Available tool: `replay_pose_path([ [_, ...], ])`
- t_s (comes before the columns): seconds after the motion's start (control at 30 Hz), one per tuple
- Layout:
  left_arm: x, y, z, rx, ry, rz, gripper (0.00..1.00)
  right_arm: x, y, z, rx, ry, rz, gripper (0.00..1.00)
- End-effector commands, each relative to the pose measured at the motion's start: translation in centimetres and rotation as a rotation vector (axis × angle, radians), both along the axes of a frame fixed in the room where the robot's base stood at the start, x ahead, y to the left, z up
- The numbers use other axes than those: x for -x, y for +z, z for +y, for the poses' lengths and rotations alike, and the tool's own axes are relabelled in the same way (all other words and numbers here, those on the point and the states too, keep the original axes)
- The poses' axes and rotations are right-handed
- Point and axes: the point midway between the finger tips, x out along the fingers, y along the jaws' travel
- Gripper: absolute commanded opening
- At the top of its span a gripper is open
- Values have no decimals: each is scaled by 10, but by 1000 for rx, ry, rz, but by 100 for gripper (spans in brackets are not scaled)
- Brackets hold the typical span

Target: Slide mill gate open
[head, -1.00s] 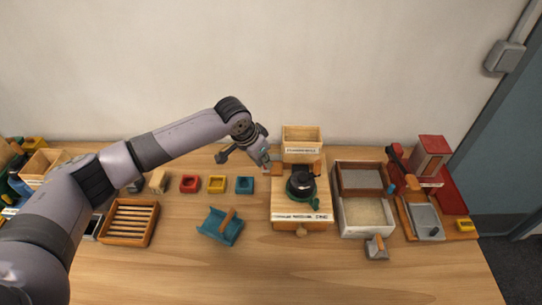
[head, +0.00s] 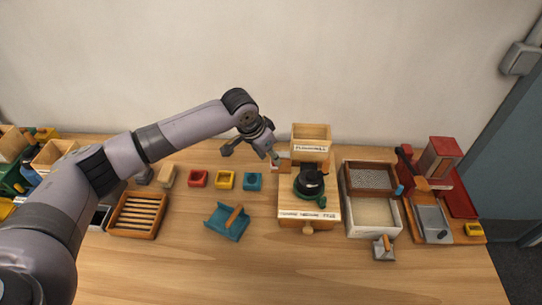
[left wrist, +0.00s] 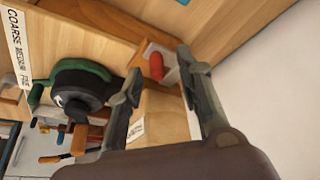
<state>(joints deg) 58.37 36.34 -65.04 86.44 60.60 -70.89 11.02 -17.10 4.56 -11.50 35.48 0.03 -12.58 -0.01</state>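The mill (head: 309,211) is a light wooden box with a black and green round part (head: 310,185) on top and a labelled front strip. In the left wrist view, a red knob (left wrist: 156,66) stands on a small plate with a pale end at the mill's side; I take this to be the gate. My left gripper (head: 274,160) is at the mill's back left corner. In the left wrist view its fingers (left wrist: 159,63) are apart, with the red knob showing between their tips. I cannot tell whether they touch it. My right gripper is not in view.
An open wooden box (head: 311,132) stands behind the mill. A two-part tray (head: 348,222) is close on its right. The front table is clear.

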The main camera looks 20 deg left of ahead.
Motion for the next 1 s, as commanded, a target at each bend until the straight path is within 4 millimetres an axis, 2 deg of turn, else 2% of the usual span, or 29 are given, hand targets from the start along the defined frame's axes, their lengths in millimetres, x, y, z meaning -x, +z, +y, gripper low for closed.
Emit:
replay_pose_path([
  [0.3, 20, 63, 15, 0, 0, -6, 33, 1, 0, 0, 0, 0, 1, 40],
  [0.5, 30, 90, 21, 0, 0, -4, 33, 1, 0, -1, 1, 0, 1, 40],
  [0.7, 33, 98, 23, -1, 1, -2, 33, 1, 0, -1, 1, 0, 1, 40],
  [1.0, 33, 98, 23, -1, 1, -2, 33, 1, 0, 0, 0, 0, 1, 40],
])
